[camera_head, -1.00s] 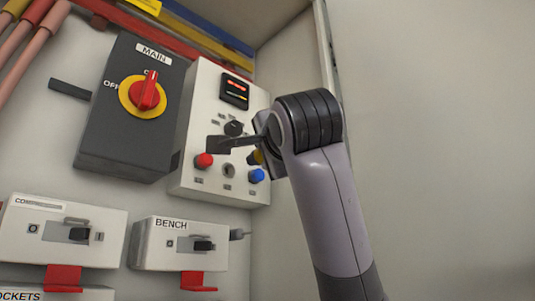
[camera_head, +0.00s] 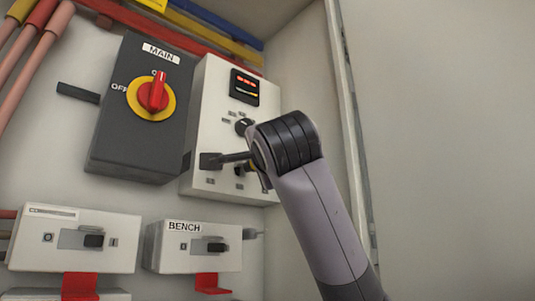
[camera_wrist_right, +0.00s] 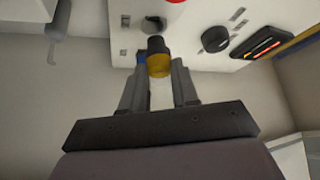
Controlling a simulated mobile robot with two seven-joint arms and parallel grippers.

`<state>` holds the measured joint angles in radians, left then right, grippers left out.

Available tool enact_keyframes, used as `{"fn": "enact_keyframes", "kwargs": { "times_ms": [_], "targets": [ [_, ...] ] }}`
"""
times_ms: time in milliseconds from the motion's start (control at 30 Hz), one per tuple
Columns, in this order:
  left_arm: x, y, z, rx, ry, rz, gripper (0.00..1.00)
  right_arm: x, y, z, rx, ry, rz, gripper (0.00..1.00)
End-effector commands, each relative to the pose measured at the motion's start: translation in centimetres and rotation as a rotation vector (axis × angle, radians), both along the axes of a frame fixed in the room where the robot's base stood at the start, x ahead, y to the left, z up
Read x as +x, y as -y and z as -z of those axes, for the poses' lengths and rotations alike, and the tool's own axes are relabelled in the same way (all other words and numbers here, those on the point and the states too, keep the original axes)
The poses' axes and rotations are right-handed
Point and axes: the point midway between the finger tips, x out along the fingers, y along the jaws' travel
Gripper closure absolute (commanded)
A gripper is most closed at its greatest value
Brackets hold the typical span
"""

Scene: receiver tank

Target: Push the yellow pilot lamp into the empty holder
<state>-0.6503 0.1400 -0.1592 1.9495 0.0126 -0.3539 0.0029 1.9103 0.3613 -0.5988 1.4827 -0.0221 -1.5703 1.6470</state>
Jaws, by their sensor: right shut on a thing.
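The yellow pilot lamp (camera_wrist_right: 159,67) sits between the fingertips of my right gripper (camera_wrist_right: 158,72) in the right wrist view, its dark end towards the panel. In the head view only a sliver of yellow (camera_head: 252,165) shows beside my right gripper (camera_head: 240,163), which is in front of the lower part of the white control panel (camera_head: 206,108). The empty holder (camera_wrist_right: 153,23) is a small round opening just beyond the lamp's dark end in the wrist view. Whether the lamp touches it, I cannot tell. My left gripper is out of view.
A red lamp (camera_wrist_right: 175,1) and a partly hidden blue lamp (camera_wrist_right: 140,57) flank the holder. A black knob (camera_head: 244,126) and lit display (camera_head: 244,87) are above. The MAIN switch box (camera_head: 132,130) stands left, the BENCH box (camera_head: 165,248) below.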

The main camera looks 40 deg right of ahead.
Motion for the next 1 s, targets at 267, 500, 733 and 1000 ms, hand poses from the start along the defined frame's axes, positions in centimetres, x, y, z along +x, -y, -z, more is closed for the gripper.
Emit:
{"fn": "enact_keyframes", "kwargs": {
  "times_ms": [267,500,733,1000],
  "targets": [
    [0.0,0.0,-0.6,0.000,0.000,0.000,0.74,1.3,-0.1,0.0,0.000,0.001,0.000,1.00],
    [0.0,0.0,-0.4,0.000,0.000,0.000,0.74,1.2,-0.1,0.0,0.000,0.002,-0.001,1.00],
    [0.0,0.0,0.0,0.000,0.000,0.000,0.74,1.3,-0.3,0.1,0.000,0.012,-0.007,1.00],
    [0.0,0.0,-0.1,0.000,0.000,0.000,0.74,1.2,-0.2,0.0,0.000,0.013,-0.006,1.00]
  ]
}}
